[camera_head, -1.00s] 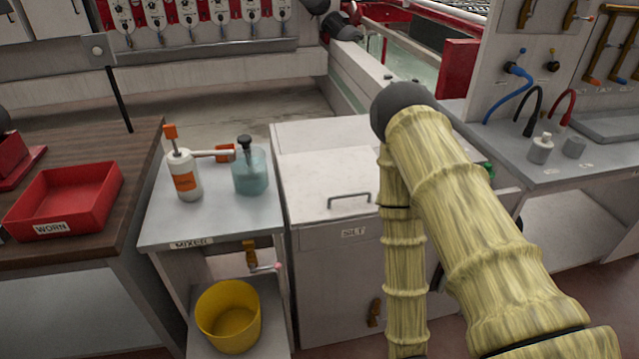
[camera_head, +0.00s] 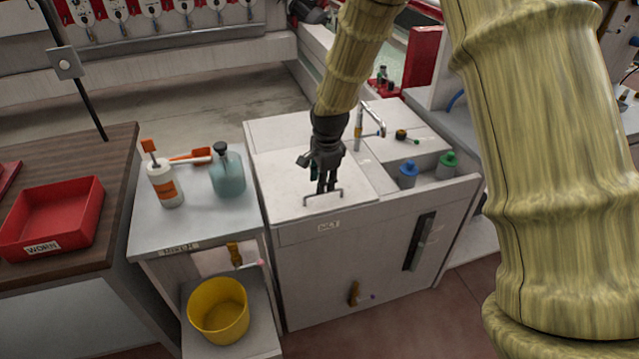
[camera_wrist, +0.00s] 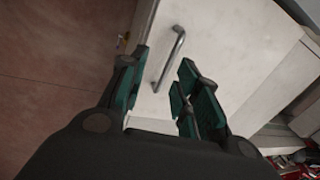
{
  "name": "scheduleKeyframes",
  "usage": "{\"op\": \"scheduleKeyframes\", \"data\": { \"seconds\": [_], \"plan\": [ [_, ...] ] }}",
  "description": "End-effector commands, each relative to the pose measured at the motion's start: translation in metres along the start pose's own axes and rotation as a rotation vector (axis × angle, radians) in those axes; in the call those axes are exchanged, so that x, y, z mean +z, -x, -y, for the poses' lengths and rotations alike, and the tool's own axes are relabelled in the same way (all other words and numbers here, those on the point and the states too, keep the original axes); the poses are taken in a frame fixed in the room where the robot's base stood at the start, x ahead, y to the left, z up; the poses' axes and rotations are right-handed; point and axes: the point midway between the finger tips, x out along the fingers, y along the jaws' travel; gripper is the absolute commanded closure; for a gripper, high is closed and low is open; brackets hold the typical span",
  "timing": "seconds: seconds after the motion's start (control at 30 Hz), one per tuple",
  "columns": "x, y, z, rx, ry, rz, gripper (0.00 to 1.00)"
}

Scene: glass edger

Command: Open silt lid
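The silt lid (camera_head: 285,185) is a flat white panel on top of the white cabinet marked SILT (camera_head: 328,226). It lies closed. A metal bar handle (camera_head: 323,198) stands near its front edge. My gripper (camera_head: 326,188) points down over the lid, just behind the handle in the head view. In the wrist view my gripper (camera_wrist: 155,100) is open, and the handle (camera_wrist: 170,58) shows beyond and between its two green-padded fingers. The gripper appears apart from the handle; the exact height above it is hard to tell.
A tap (camera_head: 371,118) and blue (camera_head: 408,174) and green (camera_head: 447,163) capped bottles are right of the lid. A yellow bucket (camera_head: 218,308) sits below.

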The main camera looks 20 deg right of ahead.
Motion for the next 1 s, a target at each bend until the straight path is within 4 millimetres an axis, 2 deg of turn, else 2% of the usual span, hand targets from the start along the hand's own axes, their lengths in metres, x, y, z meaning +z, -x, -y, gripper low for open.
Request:
{"op": "scheduleKeyframes", "data": {
  "seconds": [0.03,0.1,0.27,1.0],
  "plan": [
    [-0.001,0.015,0.009,-0.005,-0.028,-0.003,0.68],
    [-0.002,0.026,0.016,-0.007,-0.058,-0.006,0.68],
    [-0.003,0.029,0.021,-0.007,-0.082,-0.008,0.68],
    [-0.003,-0.051,0.02,-0.006,-0.079,-0.006,0.68]
  ]
}}
